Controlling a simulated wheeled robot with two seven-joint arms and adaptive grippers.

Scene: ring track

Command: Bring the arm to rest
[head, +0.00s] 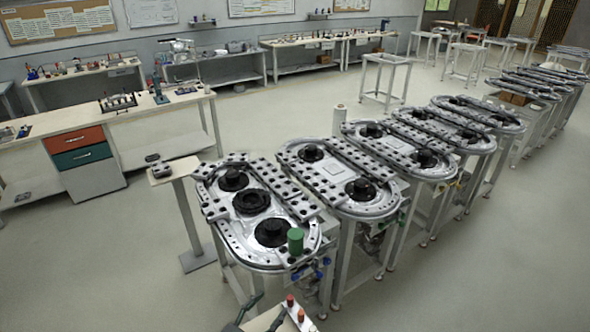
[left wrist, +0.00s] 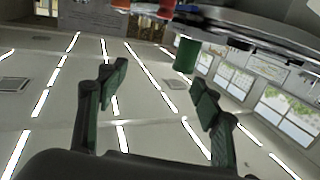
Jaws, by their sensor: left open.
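My left gripper (head: 269,306) shows at the bottom edge of the head view, its two dark fingers apart. In the left wrist view the left gripper (left wrist: 158,82) is open, with nothing between its dark green finger pads. The wrist view looks up toward the ceiling and windows, so the gripper appears tilted upward. It is in front of the nearest ring track (head: 215,210), below its green cylinder (head: 295,241) in the picture. The green cylinder also shows in the left wrist view (left wrist: 186,55), beyond the fingers. My right gripper is not in view.
A pale surface with red-topped pieces (head: 290,301) lies close beside the left gripper. More track tables (head: 340,205) stretch to the back right. A small post table (head: 174,170) stands left of the nearest track, and a workbench (head: 110,120) is farther left. The floor at left front is clear.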

